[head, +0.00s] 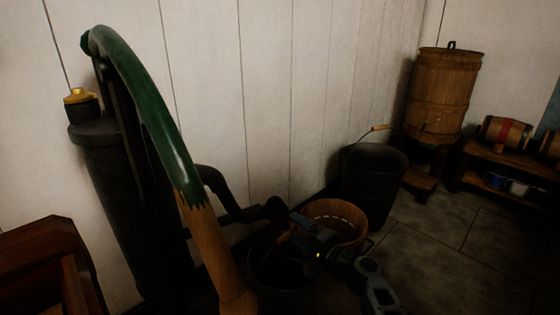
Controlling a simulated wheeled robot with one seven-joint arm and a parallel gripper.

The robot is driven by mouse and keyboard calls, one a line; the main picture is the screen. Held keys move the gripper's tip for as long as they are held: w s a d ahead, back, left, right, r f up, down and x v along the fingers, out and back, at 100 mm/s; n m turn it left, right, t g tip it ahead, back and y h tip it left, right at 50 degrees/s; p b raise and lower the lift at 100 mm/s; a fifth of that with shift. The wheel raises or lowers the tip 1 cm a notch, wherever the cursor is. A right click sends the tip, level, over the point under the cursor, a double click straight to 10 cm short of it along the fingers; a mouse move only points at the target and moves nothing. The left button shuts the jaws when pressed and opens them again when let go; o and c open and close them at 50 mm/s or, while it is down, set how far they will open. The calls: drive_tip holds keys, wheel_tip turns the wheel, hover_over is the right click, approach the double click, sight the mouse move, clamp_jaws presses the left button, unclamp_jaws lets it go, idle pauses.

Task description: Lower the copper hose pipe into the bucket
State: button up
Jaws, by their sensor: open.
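My gripper (297,229) is open, in dark shadow beside the pump's spout (270,208). Its fingers are hard to make out. Below and left of it is a dark bucket (282,285), partly covered by my arm and the pump handle. A wooden tub (345,213) stands just behind my gripper, and a taller black bucket (373,187) with a wooden-gripped bail is behind that. I cannot pick out a copper hose pipe for certain; a dark curved pipe (218,188) runs from the pump to the spout.
A black pump (125,190) with a brass cap (79,96) stands at left. Its long green and wooden handle (160,110) crosses the near view. A wooden cask (444,92) and a low shelf (498,158) with small barrels and mugs are at right. Floor is clear at lower right.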

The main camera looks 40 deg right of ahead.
drive_tip(key=s, duration=1)
drive_tip(key=shift+s+d, duration=0.2)
drive_tip(key=shift+s, duration=0.2)
